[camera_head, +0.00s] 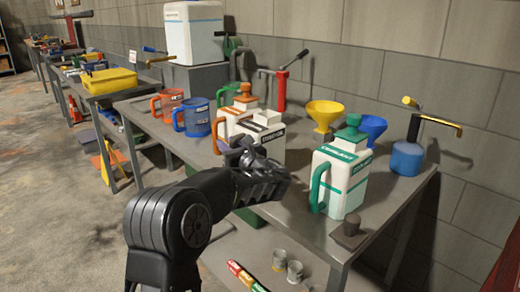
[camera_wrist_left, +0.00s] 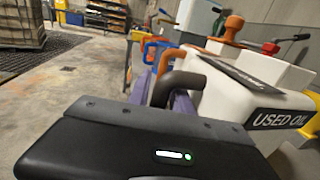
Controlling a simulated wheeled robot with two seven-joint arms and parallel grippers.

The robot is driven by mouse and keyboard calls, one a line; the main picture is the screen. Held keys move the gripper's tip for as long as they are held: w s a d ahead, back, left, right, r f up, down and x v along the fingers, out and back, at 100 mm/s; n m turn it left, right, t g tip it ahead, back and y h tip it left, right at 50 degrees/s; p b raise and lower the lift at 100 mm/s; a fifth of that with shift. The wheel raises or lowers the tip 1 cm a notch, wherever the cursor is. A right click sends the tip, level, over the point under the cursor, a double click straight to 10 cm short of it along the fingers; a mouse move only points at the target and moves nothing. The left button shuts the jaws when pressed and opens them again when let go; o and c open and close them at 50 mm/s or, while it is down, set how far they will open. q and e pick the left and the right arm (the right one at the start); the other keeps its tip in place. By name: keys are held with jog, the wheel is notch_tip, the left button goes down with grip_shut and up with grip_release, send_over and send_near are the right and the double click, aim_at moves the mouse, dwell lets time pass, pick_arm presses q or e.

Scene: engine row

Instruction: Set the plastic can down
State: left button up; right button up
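The plastic can (camera_head: 269,142) is white with a dark label band, at the front edge of the workbench in the head view. In the left wrist view the can (camera_wrist_left: 243,98) reads "USED OIL" and has a dark brown handle (camera_wrist_left: 180,82). My left gripper (camera_head: 240,152) is at the can's near left side. In the left wrist view its purple fingers (camera_wrist_left: 170,100) lie on either side of the handle and appear closed on it. The can looks upright; its base is partly hidden by my gripper, so contact with the bench is unclear. My right gripper is not in view.
A white can with orange handle (camera_head: 232,118) stands close behind. A green-handled coolant can (camera_head: 341,182) stands to the right, with bare bench (camera_head: 296,185) between. Blue (camera_head: 193,118) and orange (camera_head: 168,103) jugs stand left. A yellow funnel (camera_head: 325,112) is behind.

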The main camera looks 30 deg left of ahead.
pick_arm(q)
grip_shut()
dwell(1.2)
